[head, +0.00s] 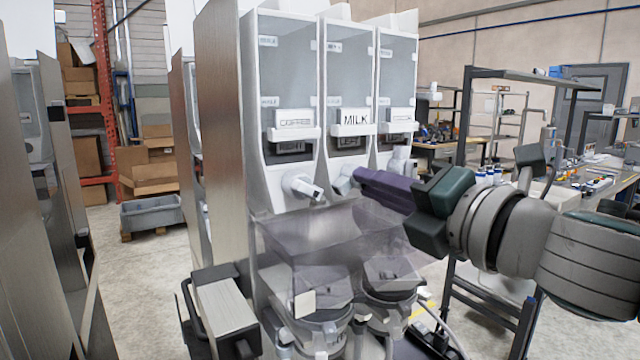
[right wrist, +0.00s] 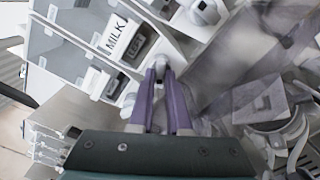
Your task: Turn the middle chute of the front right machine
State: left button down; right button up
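The front right machine (head: 222,130) stands in the middle of the head view, with three clear hoppers in a row. Its middle hopper carries a MILK label (head: 355,120). The white middle chute (head: 345,183) sits below that label and is partly covered by my fingers. My right gripper (head: 358,178) comes in from the right, its purple fingers reaching to this chute. In the right wrist view the fingertips (right wrist: 160,76) lie on both sides of the chute and look closed on it. My left gripper is in neither view.
The left chute (head: 300,187) and right chute (head: 402,160) flank the middle one closely. A see-through cover (head: 325,235) and round bowls (head: 388,280) lie below. Another machine's metal side (head: 35,200) stands at the left. A workbench (head: 590,185) is behind right.

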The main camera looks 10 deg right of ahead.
jog(key=o, duration=0.4)
jog(key=shift+b+v, duration=1.6)
jog(key=shift+v, duration=3.4)
